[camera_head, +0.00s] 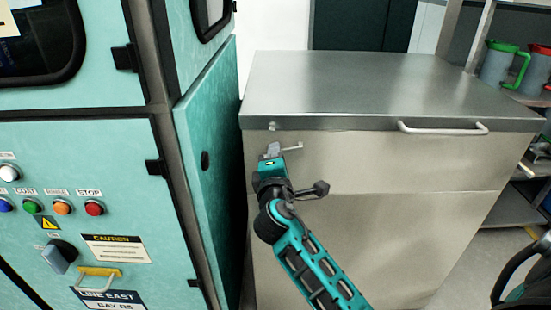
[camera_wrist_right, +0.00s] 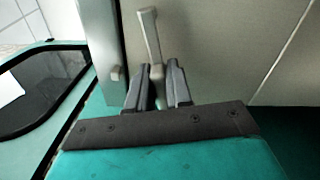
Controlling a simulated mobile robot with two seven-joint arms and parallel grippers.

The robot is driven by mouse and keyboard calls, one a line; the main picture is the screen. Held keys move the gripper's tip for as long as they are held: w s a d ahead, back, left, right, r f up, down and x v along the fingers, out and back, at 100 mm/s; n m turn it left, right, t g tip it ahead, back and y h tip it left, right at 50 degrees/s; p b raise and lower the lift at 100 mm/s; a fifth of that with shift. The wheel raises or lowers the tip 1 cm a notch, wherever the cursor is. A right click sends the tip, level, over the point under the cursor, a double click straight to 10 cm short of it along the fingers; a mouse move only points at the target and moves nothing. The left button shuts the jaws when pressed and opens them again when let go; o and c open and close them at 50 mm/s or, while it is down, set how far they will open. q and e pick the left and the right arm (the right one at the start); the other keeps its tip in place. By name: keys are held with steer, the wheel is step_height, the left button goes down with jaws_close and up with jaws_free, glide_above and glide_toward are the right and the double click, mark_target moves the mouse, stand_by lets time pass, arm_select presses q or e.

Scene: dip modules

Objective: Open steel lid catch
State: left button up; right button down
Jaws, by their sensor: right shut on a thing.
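The steel lid catch (camera_head: 292,147) is on the upper left front of a steel cabinet, just under its lid (camera_head: 370,85). The lid lies flat and closed, with a bar handle (camera_head: 443,129) on its front edge. My right gripper (camera_head: 273,153) is at the catch and partly hides it. In the right wrist view, the pale catch lever (camera_wrist_right: 149,35) sticks out past the fingers, and the right gripper (camera_wrist_right: 157,80) is shut on its lower part. My left gripper is not in view.
A teal machine (camera_head: 215,150) with buttons and a caution label stands close on the left of the steel cabinet (camera_head: 400,230). Shelves with jugs (camera_head: 497,65) are at the right. A dark object (camera_head: 520,270) shows at the lower right edge.

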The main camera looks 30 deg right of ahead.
steer(key=shift+f, duration=0.1)
stand_by(0.4)
steer(key=c, duration=1.1)
jaws_free()
